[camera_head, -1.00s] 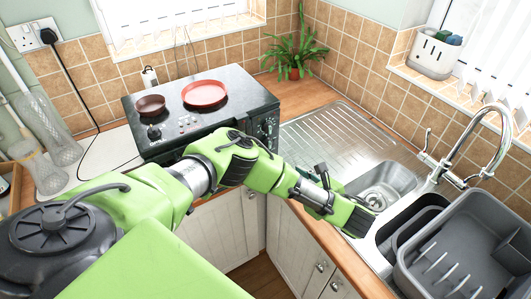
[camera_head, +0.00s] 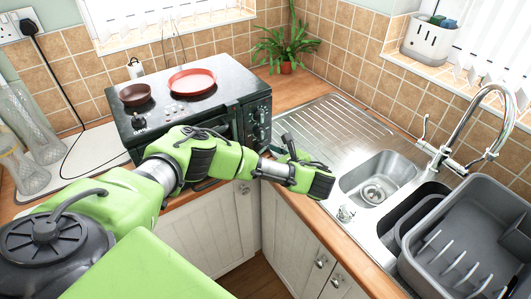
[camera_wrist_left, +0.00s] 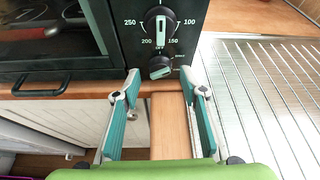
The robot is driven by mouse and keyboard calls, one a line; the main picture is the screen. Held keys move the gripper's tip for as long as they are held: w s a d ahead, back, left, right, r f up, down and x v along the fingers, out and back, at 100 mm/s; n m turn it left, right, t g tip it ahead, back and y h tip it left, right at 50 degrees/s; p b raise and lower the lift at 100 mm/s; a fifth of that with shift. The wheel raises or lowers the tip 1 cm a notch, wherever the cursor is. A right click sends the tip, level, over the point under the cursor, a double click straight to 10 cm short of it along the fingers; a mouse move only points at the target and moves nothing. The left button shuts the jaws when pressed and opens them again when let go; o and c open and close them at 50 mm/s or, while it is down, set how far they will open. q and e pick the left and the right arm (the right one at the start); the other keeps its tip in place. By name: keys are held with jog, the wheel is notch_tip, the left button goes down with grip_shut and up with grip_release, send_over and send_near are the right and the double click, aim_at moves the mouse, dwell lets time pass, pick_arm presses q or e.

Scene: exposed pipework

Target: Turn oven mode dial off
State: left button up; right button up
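The dark oven (camera_head: 205,95) stands on the counter in the corner, its front control panel (camera_head: 259,118) carrying several dials. In the left wrist view, an upper dial (camera_wrist_left: 160,22) has a temperature scale around it, and a lower dial (camera_wrist_left: 160,67) sits close beneath it. The lower dial's markings are too small to read, so I cannot tell which is the mode dial. My left gripper (camera_wrist_left: 160,76) is open and empty, its fingertips either side of and short of the lower dial. In the head view, my left gripper (camera_head: 290,160) is in front of the panel.
A metal sink (camera_head: 375,182) with a ribbed drainer lies to the right, with a grey dish rack (camera_head: 470,235) beyond. A plant (camera_head: 287,50) stands in the corner.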

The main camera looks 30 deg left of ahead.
pick_arm(q)
jog(key=shift+w+a+f, duration=0.15)
jog(key=shift+a+f, duration=0.05)
jog(key=shift+a, duration=0.25)
pick_arm(e)
jog(key=shift+d, duration=0.3)
jog(key=shift+d, duration=0.1)
pick_arm(q)
jog(key=c, duration=1.1)
pick_arm(e)
jog(key=shift+d+r, duration=0.1)
jog(key=shift+d, duration=0.05)
jog(key=shift+r, duration=0.1)
